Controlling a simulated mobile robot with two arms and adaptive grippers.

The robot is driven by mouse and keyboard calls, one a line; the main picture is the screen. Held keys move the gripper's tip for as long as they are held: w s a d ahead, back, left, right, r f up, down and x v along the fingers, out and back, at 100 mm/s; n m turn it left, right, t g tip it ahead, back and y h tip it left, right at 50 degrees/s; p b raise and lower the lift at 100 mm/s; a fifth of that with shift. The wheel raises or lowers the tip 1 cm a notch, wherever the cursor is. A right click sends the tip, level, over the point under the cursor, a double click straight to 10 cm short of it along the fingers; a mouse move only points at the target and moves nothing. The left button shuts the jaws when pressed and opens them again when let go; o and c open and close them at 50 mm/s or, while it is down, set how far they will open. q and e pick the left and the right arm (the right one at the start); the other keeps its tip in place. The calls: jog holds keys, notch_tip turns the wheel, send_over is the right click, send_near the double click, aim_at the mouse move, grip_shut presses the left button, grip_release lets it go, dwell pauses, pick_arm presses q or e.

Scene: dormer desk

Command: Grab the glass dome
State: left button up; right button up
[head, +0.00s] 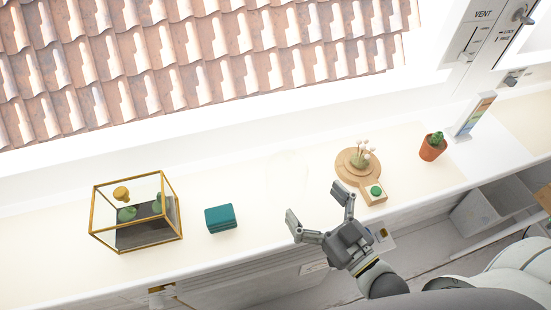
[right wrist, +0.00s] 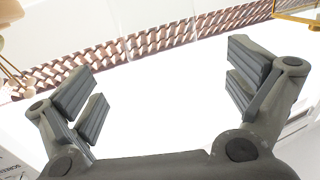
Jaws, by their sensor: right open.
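A faint, clear curved outline (head: 305,165) on the pale desk, left of the round wooden base, may be the glass dome; its edges are too faint to be certain. The round wooden base (head: 345,176) holds a small plant with pale pink tips (head: 362,153). My right gripper (head: 318,203) is open and empty, over the desk's front edge, with its fingers pointing toward the faint outline. In the right wrist view the open fingers (right wrist: 165,85) have only bright white between them; no clear dome edge shows there. My left gripper is not in view.
A gold-framed glass box (head: 135,243) and a teal stack (head: 221,218) stand to the left. A small wooden block with a green top (head: 374,192) sits close by the wooden base. A potted cactus (head: 432,150) stands right. A window with roof tiles lies behind.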

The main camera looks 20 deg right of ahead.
aim_at(300, 186)
jog(key=shift+w+a+r, duration=0.1)
jog(key=shift+w, duration=0.35)
jog(key=p+x, duration=0.1)
jog(key=x, duration=0.2)
jog(key=shift+w, duration=0.2)
jog(key=shift+w+a, duration=0.15)
jog(key=shift+w, duration=0.3)
jog(key=p+x, duration=0.1)
jog(key=x, duration=0.3)
jog(key=shift+p, duration=0.3)
jog(key=shift+w+a, duration=0.15)
jog(key=shift+w, duration=0.25)
jog(key=c, duration=0.4)
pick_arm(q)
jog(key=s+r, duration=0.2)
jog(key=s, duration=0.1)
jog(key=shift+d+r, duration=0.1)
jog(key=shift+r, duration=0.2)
pick_arm(e)
jog(key=c, duration=0.5)
